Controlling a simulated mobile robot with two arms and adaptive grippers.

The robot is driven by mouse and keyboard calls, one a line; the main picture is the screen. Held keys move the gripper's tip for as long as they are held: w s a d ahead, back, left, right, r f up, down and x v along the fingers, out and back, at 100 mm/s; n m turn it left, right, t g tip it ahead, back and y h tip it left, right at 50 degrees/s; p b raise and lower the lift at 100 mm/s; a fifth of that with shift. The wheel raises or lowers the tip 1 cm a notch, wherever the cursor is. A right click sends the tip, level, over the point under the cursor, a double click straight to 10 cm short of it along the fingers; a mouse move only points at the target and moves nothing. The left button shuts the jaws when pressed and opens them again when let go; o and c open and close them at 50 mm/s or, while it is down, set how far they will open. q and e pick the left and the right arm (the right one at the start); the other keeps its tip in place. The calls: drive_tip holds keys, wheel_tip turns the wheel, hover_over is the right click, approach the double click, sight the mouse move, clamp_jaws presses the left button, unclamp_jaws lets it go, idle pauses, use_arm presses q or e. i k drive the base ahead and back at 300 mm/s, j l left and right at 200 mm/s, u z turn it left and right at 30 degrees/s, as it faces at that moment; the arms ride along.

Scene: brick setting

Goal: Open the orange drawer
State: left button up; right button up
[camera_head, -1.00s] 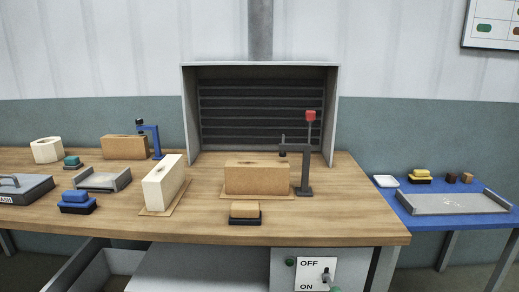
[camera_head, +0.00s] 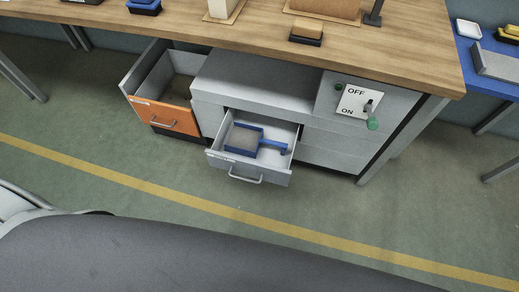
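The orange drawer (camera_head: 164,119) is at the left under the wooden workbench. It is pulled out, its box stands open toward the front, and its inside looks empty. Its front is orange with a grey bar handle (camera_head: 162,122). Neither of my grippers shows in the head view, so where they are relative to the drawer cannot be seen.
A grey drawer (camera_head: 223,160) beside it is also pulled out, with a blue-framed tool (camera_head: 243,137) inside. An OFF/ON switch panel (camera_head: 357,102) is at the right of the cabinet. The workbench (camera_head: 230,36) overhangs both drawers. Green floor with a yellow line (camera_head: 200,201) lies clear in front.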

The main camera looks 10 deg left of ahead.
sight(163, 99)
drive_tip(key=u, duration=1.35)
